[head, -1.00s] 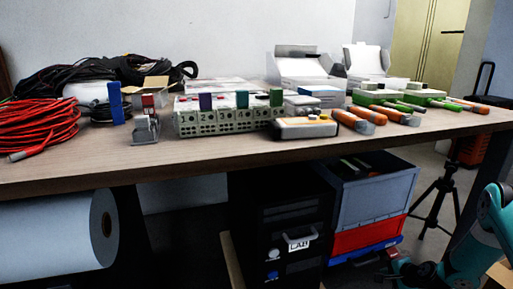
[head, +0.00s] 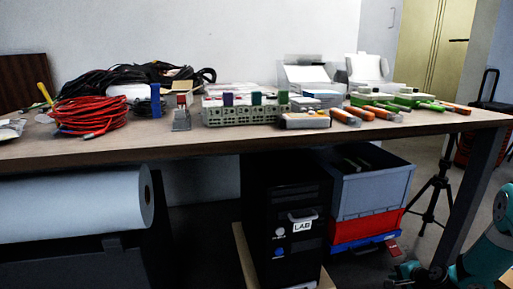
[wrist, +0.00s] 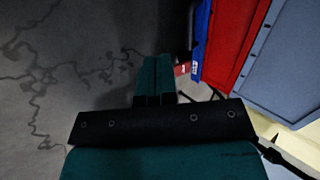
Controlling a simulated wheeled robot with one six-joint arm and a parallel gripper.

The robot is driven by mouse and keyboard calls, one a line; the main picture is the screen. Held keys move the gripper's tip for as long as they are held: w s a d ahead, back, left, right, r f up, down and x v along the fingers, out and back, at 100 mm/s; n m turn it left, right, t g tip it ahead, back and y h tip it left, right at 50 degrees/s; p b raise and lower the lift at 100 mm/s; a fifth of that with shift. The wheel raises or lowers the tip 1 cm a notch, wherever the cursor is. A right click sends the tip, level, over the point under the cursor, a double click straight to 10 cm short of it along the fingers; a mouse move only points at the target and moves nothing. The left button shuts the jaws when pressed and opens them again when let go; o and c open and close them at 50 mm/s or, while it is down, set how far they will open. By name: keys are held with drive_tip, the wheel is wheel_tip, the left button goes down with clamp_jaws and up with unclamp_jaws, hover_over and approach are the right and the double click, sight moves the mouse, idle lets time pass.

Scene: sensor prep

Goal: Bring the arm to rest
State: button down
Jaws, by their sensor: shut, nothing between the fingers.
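My gripper (wrist: 157,68) shows in the wrist view as two dark teal fingers lying together, with nothing between them. It points over the grey floor, just left of the blue base of the stacked crates. In the head view my teal arm (head: 490,255) is folded low at the right edge, below and in front of the table (head: 150,140). The fingertips are hard to make out there.
A grey crate (head: 372,190) and red crate (head: 362,229) stand stacked beside a black computer (head: 290,190) under the table. A tripod (head: 433,190) stands behind my arm. Devices and red cable (head: 90,115) lie on the tabletop. Floor left of the gripper is clear.

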drive_tip(key=a+r+n+g+y+p, duration=0.1)
drive_tip(key=a+r+n, duration=0.2)
drive_tip(key=a+r, duration=0.45)
drive_tip(key=a+r+n+g+y+p, duration=0.1)
drive_tip(key=a+r+n, duration=0.25)
drive_tip(key=r, duration=0.75)
drive_tip(key=s+a+r+n+g+y+p, duration=0.1)
drive_tip(key=s+a+r+n, duration=0.1)
drive_tip(key=s+a+r, duration=0.35)
drive_tip(key=s+a+r+n+g+p, duration=0.1)
drive_tip(key=s+a+r+n+g, duration=0.15)
drive_tip(key=a+r, duration=0.5)
drive_tip(key=s+a+r+n+g+p, duration=0.1)
drive_tip(key=s+a+r+n, duration=0.15)
drive_tip(key=s+r, duration=0.45)
drive_tip(key=s+a+r+n+g+h+p, duration=0.15)
drive_tip(key=s+r+n, duration=0.25)
drive_tip(key=s, duration=0.8)
drive_tip(key=s+a+r+n+g+p, duration=0.15)
drive_tip(key=s+r+n, duration=0.3)
drive_tip(key=s, duration=0.45)
wheel_tip(320, 180, up, 38)
drive_tip(key=p, duration=3.7)
drive_tip(key=shift+w+m+t+p, duration=0.3)
drive_tip(key=shift+m+t+p, duration=0.05)
drive_tip(key=shift+m, duration=0.05)
